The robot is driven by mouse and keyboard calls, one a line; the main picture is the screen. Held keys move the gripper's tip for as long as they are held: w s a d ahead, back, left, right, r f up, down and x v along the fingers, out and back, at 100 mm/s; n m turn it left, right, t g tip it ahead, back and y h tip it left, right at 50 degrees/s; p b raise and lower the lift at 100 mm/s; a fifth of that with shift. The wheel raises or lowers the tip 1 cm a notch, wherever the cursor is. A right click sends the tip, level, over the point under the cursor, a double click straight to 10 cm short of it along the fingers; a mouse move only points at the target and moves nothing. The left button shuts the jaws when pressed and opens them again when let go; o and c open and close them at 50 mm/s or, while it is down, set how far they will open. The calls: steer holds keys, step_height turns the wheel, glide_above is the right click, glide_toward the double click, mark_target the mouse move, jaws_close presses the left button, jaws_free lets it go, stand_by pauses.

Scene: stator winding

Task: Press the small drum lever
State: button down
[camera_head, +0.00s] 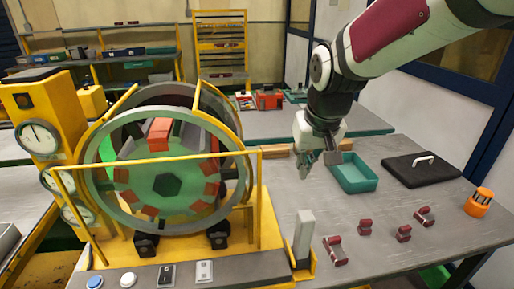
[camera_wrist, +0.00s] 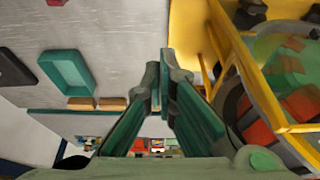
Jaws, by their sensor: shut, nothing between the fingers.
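The winding machine's big round drum (camera_head: 165,185) stands at the left in the head view, with a green face and red-orange blocks around it. A grey upright lever (camera_head: 304,232) stands at the right front corner of the machine's yellow base; I cannot tell for sure that it is the small drum lever. My gripper (camera_head: 306,170) is shut and empty, above the table, to the right of the drum and higher than the lever, apart from both. In the wrist view my gripper (camera_wrist: 160,92) has its fingertips together, and the drum's yellow frame (camera_wrist: 255,75) is at the right.
A teal tray (camera_head: 354,174) and a black case (camera_head: 422,168) lie behind on the table. Several dark red pieces (camera_head: 335,250) and an orange cylinder (camera_head: 480,201) are at right. Yellow rails (camera_head: 170,158) cross the drum's front. Switches (camera_head: 204,271) line the base.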

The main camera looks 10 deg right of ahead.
steer(key=shift+w+f, duration=0.1)
steer(key=shift+w, duration=0.1)
step_height(320, 180, down, 9)
steer(key=p, duration=0.1)
steer(key=shift+s+f, duration=0.2)
steer(key=shift+s, duration=0.2)
stand_by(0.5)
